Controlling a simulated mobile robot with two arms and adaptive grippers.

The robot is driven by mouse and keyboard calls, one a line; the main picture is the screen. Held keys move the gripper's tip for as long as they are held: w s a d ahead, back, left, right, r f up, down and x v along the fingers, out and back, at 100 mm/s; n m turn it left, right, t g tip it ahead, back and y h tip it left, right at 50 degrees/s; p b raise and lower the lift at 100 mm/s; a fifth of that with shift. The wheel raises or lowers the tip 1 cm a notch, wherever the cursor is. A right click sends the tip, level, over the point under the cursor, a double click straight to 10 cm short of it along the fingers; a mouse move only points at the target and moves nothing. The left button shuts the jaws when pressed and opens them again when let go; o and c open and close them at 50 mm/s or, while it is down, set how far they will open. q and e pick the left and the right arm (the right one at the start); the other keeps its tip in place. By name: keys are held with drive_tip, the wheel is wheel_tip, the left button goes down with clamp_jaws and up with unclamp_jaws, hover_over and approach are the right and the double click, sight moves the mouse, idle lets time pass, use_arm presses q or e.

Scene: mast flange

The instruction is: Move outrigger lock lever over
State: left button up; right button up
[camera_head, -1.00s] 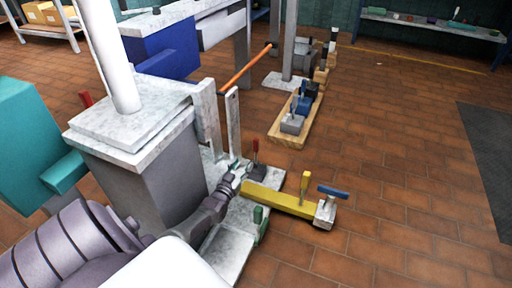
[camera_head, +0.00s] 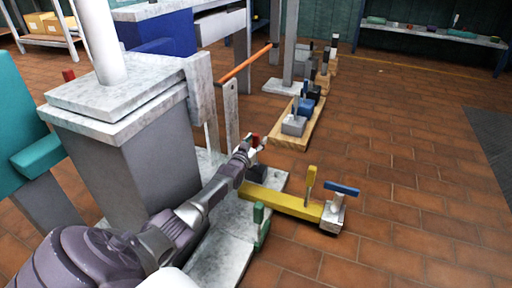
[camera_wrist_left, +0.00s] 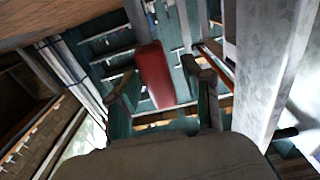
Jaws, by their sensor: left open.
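A lever with a red grip (camera_head: 255,140) stands on a dark block (camera_head: 257,173) at the base of the mast. My left gripper (camera_head: 258,145) is at this red grip and partly hides it. In the left wrist view the red grip (camera_wrist_left: 152,75) stands between the two open fingers (camera_wrist_left: 160,88), with visible gaps on both sides. A yellow beam (camera_head: 280,202) reaches right from the base plate. It carries an upright yellow lever (camera_head: 311,180) and a blue T-handle (camera_head: 341,187) at its end. My right gripper is not in view.
The grey mast pedestal (camera_head: 140,175) is left of my arm. An orange bar (camera_head: 245,63) crosses behind. A wooden board (camera_head: 290,136) with levers lies beyond; the floor at right is clear.

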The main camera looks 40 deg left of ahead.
use_arm(q)
drive_tip(key=shift+w, duration=0.1)
drive_tip(key=shift+c, duration=0.2)
clamp_jaws()
